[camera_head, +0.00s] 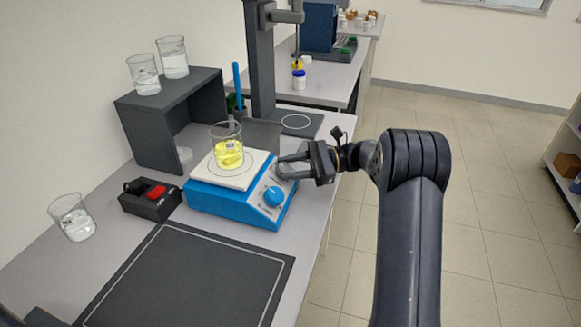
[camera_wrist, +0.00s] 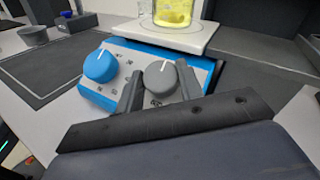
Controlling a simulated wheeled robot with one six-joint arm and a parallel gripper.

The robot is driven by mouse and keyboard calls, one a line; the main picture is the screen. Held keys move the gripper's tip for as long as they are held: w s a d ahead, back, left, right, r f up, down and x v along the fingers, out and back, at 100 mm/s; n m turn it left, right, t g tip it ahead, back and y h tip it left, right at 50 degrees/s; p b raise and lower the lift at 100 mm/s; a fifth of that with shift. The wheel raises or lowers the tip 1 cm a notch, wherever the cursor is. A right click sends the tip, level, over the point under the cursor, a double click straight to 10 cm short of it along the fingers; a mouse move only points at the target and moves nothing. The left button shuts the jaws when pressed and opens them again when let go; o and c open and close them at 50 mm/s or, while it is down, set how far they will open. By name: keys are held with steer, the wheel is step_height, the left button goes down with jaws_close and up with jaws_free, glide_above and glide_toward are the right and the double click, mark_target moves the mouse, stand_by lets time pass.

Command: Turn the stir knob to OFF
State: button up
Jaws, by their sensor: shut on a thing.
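The blue stirring hotplate (camera_head: 235,200) stands on the bench with two knobs on its sloped front panel. My gripper (camera_head: 281,167) is shut on the grey knob (camera_wrist: 161,79), one finger on each side of it. The knob's white line points up and slightly right in the wrist view. The blue knob (camera_head: 273,196) sits beside it, and its white line also tilts up and right in the wrist view (camera_wrist: 100,66). The panel labels are too small to read, so I cannot tell which knob is for stirring.
A beaker of yellow liquid (camera_head: 229,153) stands on the white top plate (camera_head: 229,178). A black box with a red switch (camera_head: 152,198) is left of the hotplate, and a glass beaker (camera_head: 74,217) is farther left. A dark mat (camera_head: 185,283) lies clear in front.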

stand_by(0.3)
steer(key=o, duration=1)
steer(key=d, duration=0.7)
steer(key=w+d, duration=0.1)
steer(key=d, duration=0.2)
steer(key=shift+d+r+b, duration=0.3)
steer(key=shift+d+r, duration=0.1)
steer(key=shift+a, duration=0.1)
steer(key=a, duration=0.7)
steer(key=s+a, duration=0.1)
steer(key=a, duration=0.2)
steer(key=shift+a+f+p, duration=0.3)
steer(key=shift+a+f, duration=0.05)
steer(key=shift+f, duration=0.05)
steer(key=shift+d, duration=0.15)
